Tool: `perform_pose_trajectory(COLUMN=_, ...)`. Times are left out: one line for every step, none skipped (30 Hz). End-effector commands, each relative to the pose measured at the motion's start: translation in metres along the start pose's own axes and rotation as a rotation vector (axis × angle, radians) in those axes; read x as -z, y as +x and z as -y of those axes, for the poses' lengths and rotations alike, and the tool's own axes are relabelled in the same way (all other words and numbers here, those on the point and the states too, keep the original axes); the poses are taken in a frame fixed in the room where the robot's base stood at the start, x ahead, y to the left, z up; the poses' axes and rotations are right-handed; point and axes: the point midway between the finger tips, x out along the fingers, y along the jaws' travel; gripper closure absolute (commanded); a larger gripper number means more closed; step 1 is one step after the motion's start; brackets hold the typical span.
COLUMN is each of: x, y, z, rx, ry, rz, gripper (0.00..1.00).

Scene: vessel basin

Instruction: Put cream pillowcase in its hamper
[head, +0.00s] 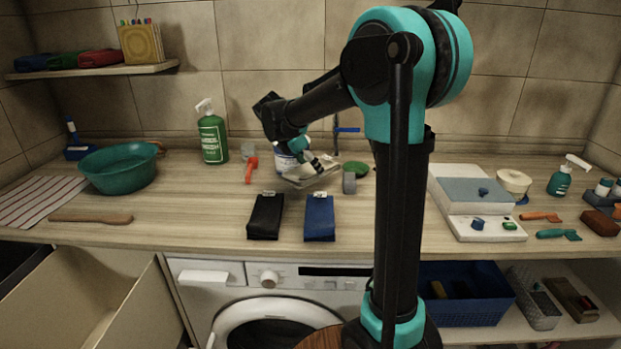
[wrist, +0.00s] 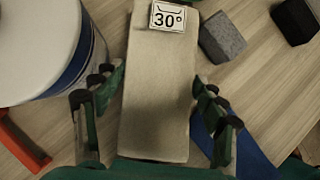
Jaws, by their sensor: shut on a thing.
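The cream pillowcase (wrist: 157,100) is a folded cream bundle with a white "30°" label at its far end. In the wrist view it lies lengthwise between the fingers of my gripper (wrist: 157,85). In the head view the pillowcase (head: 308,178) is held by my gripper (head: 318,163) above the counter, behind the black and blue bundles. The gripper is shut on it, and the arm partly covers it. An open beige bin (head: 95,300), perhaps a hamper, is at the lower left below the counter. Its inside shows only in part.
A black bundle (head: 265,217) and a blue bundle (head: 319,218) lie at the counter's front. A white tub (wrist: 45,45) is close left of the gripper; a grey block (wrist: 222,38) is at right.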

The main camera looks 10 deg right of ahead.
Motion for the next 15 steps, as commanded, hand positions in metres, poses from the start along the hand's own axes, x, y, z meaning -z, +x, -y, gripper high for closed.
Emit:
perform_pose_trajectory(x=0.002, y=0.003, z=0.0, rx=0.0, ry=0.0, rz=0.0, gripper=0.66)
perform_pose_trajectory(x=0.002, y=0.004, z=0.0, rx=0.0, ry=0.0, rz=0.0, gripper=0.66)
perform_pose_trajectory(x=0.004, y=0.007, z=0.0, rx=0.0, ry=0.0, rz=0.0, gripper=0.66)
perform_pose_trajectory(x=0.006, y=0.009, z=0.0, rx=0.0, ry=0.0, rz=0.0, gripper=0.66)
perform_pose_trajectory(x=0.008, y=0.013, z=0.0, rx=0.0, ry=0.0, rz=0.0, gripper=0.66)
perform_pose_trajectory(x=0.011, y=0.018, z=0.0, rx=0.0, ry=0.0, rz=0.0, gripper=0.66)
perform_pose_trajectory(x=0.014, y=0.021, z=0.0, rx=0.0, ry=0.0, rz=0.0, gripper=0.66)
perform_pose_trajectory(x=0.016, y=0.025, z=0.0, rx=0.0, ry=0.0, rz=0.0, gripper=0.66)
perform_pose_trajectory(x=0.018, y=0.029, z=0.0, rx=0.0, ry=0.0, rz=0.0, gripper=0.66)
perform_pose_trajectory(x=0.02, y=0.031, z=0.0, rx=0.0, ry=0.0, rz=0.0, gripper=0.66)
perform_pose_trajectory(x=0.021, y=0.033, z=0.0, rx=0.0, ry=0.0, rz=0.0, gripper=0.66)
perform_pose_trajectory(x=0.022, y=0.035, z=0.0, rx=0.0, ry=0.0, rz=0.0, gripper=0.66)
perform_pose_trajectory(x=0.023, y=0.035, z=0.0, rx=0.0, ry=0.0, rz=0.0, gripper=0.66)
perform_pose_trajectory(x=0.023, y=0.036, z=0.0, rx=0.0, ry=0.0, rz=0.0, gripper=0.66)
perform_pose_trajectory(x=0.023, y=0.035, z=0.0, rx=0.0, ry=0.0, rz=0.0, gripper=0.66)
